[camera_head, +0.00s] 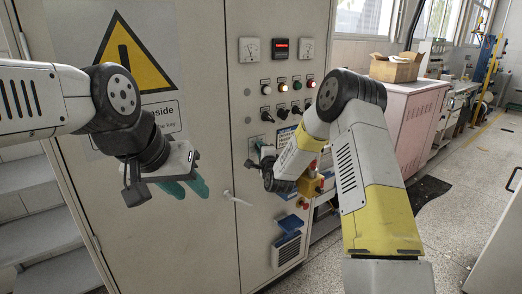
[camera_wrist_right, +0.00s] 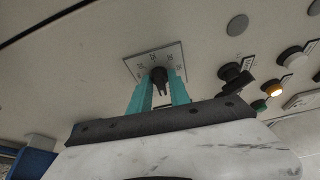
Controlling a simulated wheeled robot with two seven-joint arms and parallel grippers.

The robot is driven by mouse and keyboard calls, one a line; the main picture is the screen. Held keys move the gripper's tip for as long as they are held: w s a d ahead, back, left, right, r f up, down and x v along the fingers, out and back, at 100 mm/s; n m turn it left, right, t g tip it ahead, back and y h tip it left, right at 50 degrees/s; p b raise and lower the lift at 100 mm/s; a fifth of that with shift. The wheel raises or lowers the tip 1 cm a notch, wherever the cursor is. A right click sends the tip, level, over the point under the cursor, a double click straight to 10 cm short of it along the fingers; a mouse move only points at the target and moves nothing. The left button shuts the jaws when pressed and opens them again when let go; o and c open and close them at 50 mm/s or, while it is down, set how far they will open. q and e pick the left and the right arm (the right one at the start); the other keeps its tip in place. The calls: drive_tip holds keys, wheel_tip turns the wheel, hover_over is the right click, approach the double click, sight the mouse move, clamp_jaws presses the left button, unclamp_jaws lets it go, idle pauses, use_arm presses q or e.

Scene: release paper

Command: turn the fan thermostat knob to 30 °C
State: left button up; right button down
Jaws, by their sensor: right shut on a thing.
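The plate also shows on the cabinet front in the head view, partly hidden by my right gripper (camera_head: 258,150). In the right wrist view my right gripper (camera_wrist_right: 160,90) has its teal fingers on either side of the knob, shut on it. The knob's exact setting cannot be read. My left gripper (camera_head: 189,188) hangs in front of the cabinet door with its two teal fingers apart and empty.
The grey control cabinet (camera_head: 200,235) carries switches, lamps and gauges above the dial. In the wrist view a black switch (camera_wrist_right: 236,80) and an orange lamp (camera_wrist_right: 273,90) sit right of the plate. A cabinet handle (camera_head: 237,200) sticks out below. A cardboard box (camera_head: 396,68) stands behind.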

drive_tip(key=n+g+y, duration=0.1)
drive_tip(key=n+y, duration=0.3)
drive_tip(key=n, duration=0.7)
drive_tip(key=d+n+g+y, duration=0.1)
drive_tip(key=n+y, duration=0.3)
drive_tip(key=n, duration=0.8)
drive_tip(key=w+f+n+g+y, duration=0.1)
drive_tip(key=n+y, duration=0.3)
drive_tip(key=n, duration=0.8)
drive_tip(key=shift+d+g+y, duration=0.2)
drive_tip(key=shift+g+y, duration=0.1)
drive_tip(key=shift+g, duration=0.2)
drive_tip(key=shift+n, duration=0.5)
drive_tip(key=c, duration=1.5)
unclamp_jaws()
drive_tip(key=shift+v, duration=3.9)
drive_tip(key=shift+r, duration=0.1)
